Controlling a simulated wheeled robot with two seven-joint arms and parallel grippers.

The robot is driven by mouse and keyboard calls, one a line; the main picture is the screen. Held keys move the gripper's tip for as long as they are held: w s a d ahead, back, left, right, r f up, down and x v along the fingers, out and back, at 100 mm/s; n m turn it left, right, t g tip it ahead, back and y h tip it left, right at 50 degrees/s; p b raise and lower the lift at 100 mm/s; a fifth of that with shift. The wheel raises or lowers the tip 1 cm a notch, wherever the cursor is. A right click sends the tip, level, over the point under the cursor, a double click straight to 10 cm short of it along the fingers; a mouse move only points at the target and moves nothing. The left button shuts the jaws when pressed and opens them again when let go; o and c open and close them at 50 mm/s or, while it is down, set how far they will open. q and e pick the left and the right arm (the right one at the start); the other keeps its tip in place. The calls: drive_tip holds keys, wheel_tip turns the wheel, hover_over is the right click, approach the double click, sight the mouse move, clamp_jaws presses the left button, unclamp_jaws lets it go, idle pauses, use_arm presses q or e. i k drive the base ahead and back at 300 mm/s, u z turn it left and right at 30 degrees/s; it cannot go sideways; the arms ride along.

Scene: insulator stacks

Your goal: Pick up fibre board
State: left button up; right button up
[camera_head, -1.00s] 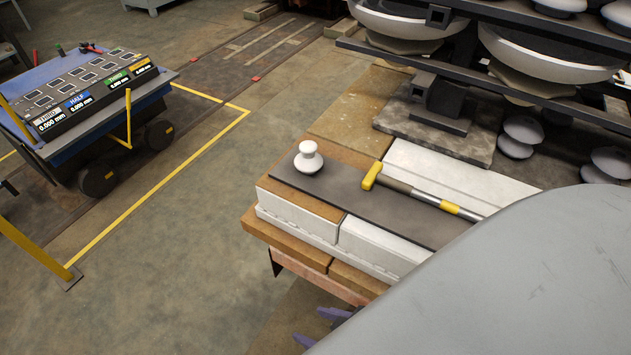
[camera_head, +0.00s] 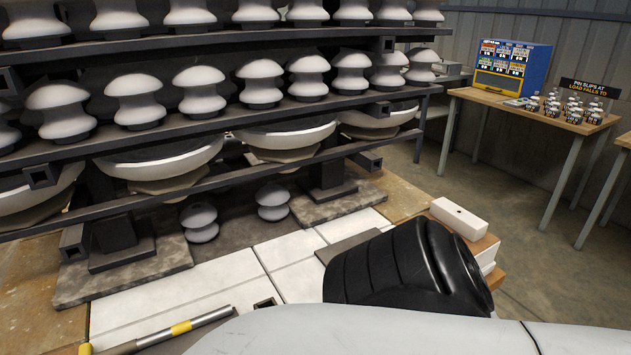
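No piece in view can be surely told as the fibre board. A flat dark grey sheet (camera_head: 343,246) shows in part among the white blocks in the middle of the head view; a black ribbed part, apparently of my arm, hides its near side. Brown flat boards (camera_head: 398,197) show at the right end of the bench top, behind it. Neither of my grippers is in view; only a light grey arm link and the black ribbed part fill the bottom centre and right.
A rack (camera_head: 230,120) with rows of white insulators stands over the back of the bench. A white block (camera_head: 459,218) sits at the bench's right end. A wooden table (camera_head: 500,97) with a blue box stands beyond open floor.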

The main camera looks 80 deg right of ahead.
sight(468, 225)
drive_tip(key=z, duration=5.1)
drive_tip(key=i, duration=2)
drive_tip(key=u, duration=3.2)
